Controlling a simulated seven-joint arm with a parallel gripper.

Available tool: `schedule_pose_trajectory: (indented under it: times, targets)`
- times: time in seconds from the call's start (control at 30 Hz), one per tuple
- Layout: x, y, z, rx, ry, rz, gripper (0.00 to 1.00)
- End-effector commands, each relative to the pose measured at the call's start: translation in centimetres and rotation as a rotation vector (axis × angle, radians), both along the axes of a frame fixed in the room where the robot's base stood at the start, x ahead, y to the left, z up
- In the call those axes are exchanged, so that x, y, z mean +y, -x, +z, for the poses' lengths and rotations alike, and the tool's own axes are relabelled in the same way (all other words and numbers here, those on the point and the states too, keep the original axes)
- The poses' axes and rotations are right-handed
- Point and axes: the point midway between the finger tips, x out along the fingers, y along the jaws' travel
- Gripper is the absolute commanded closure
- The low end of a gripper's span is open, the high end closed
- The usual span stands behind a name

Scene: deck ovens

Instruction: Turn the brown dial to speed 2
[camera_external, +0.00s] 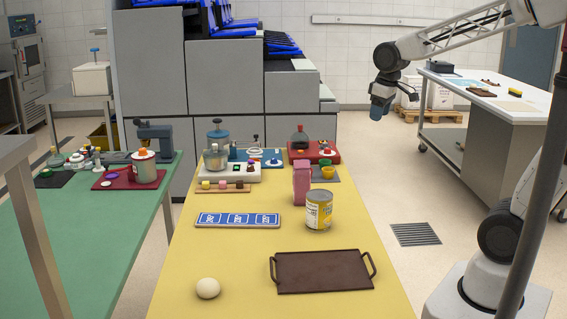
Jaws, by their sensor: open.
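A wooden strip (222,189) lies on the yellow table in front of a white appliance. It carries small knob-like pieces: a yellow one, a pink one and a dark brown one (239,186) at its right end. The brown piece may be the brown dial, but no speed marks or pointer can be read at this size. My gripper (378,116) hangs in the air at the upper right, beyond the table's right edge and far from the strip. It points down, looks empty and touches nothing. Its fingers are too small to make out clearly.
On the yellow table (200,270) stand the white appliance (243,174), a red appliance (325,155), a pink carton (301,184), a yellow can (319,211), a blue label panel (237,220), a brown tray (322,272) and an egg-like ball (208,288). Clear space surrounds my gripper.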

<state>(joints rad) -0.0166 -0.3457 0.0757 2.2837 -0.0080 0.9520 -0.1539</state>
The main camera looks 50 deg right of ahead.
Motion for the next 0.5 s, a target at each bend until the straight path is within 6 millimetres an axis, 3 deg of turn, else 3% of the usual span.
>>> schedule_pose_trajectory:
  times: [0.5]
  targets:
    - [1.2,-12.4,-0.3,0.042,0.018,0.135,0.39]
